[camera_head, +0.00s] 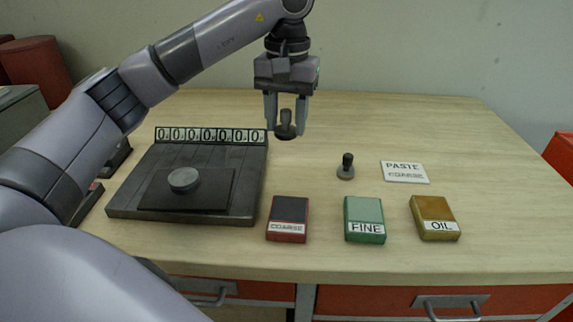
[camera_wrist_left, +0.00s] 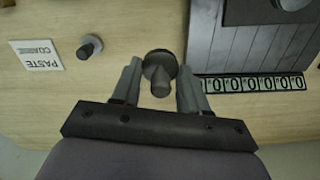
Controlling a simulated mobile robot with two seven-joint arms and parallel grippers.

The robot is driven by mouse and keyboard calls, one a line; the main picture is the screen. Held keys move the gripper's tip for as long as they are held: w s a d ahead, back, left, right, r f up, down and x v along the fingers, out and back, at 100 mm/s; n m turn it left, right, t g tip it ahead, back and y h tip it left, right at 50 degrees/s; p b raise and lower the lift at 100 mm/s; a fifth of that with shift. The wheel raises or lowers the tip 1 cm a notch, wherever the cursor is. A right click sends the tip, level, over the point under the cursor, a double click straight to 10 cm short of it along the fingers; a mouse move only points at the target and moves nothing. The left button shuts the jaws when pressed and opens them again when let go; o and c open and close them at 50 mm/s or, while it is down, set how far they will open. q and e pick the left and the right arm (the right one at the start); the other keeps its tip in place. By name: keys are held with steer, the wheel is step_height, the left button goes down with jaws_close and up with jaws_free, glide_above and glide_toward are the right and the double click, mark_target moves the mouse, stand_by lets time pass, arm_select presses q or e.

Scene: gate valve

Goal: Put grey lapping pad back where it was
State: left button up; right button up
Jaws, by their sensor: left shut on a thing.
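My left gripper (camera_head: 287,122) is shut on the grey lapping pad (camera_head: 286,117), a small round dark base with a grey upright knob. It is over the back of the table, just right of the counter strip; whether its base touches the table I cannot tell. In the left wrist view the pad (camera_wrist_left: 160,68) sits between the two fingertips (camera_wrist_left: 160,80). A second pad (camera_head: 346,168) with a black knob and grey base stands on the table to the right, also seen in the left wrist view (camera_wrist_left: 89,46). My right gripper is not in view.
A dark plate (camera_head: 125,207) with a grey disc (camera_head: 184,179) lies left, below the number strip (camera_head: 210,135). COARSE (camera_head: 288,219), FINE (camera_head: 364,220) and OIL (camera_head: 434,218) blocks line the front. A PASTE COARSE card (camera_head: 404,172) lies right. The table's back right is clear.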

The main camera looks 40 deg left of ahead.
mark_target(287, 109)
arm_select(q)
step_height(287, 109, down, 3)
steer(key=shift+f, duration=0.15)
step_height(287, 109, down, 5)
steer(key=shift+f, duration=0.3)
steer(key=o, duration=0.7)
steer(key=shift+c, duration=0.2)
steer(key=shift+o, duration=0.4)
steer(key=shift+r, duration=0.3)
step_height(287, 109, up, 12)
steer(key=shift+d+f+p, duration=0.1)
steer(key=shift+f+p, duration=0.05)
steer(key=shift+p, duration=0.6)
